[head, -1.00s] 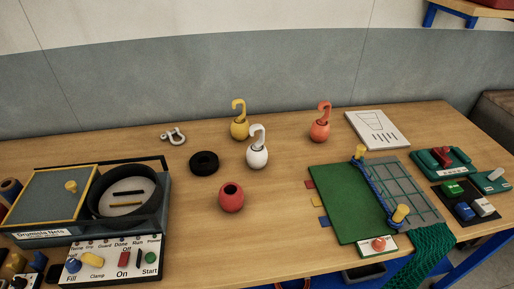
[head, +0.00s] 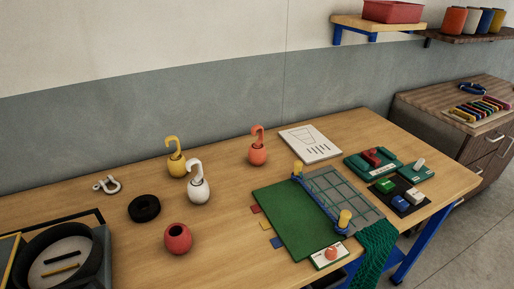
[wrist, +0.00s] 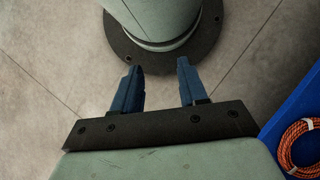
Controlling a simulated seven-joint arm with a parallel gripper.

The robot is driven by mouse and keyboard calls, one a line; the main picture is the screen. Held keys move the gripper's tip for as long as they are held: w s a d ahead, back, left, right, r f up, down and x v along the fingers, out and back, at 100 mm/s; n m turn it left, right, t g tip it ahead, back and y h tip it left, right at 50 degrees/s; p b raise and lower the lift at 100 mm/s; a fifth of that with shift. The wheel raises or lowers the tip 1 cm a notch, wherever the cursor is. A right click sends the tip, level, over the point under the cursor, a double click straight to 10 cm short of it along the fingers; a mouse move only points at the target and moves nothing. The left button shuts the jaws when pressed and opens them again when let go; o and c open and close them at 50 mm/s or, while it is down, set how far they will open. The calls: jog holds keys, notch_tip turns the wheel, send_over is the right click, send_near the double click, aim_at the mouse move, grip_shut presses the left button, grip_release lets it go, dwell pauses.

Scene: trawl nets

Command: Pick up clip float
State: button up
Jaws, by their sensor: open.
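Three round floats with hook-shaped clips on top stand on the wooden table in the head view: a yellow one (head: 176,164), a white one (head: 199,190) and an orange one (head: 258,155). The white one stands nearest and partly overlaps the yellow one. A red round float (head: 178,239) with a dark hole in its top and no hook sits in front of them. My gripper (wrist: 158,68) shows only in the wrist view. Its two blue fingers are apart with nothing between them, over the grey floor, away from the floats.
A black ring (head: 144,208) and a metal shackle (head: 107,185) lie left of the floats. A green board (head: 283,222) with netting and yellow posts lies right, with a white sheet (head: 311,143) behind. An orange rope coil (wrist: 302,148) shows in the wrist view.

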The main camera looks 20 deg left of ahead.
jog(key=o, duration=1.1)
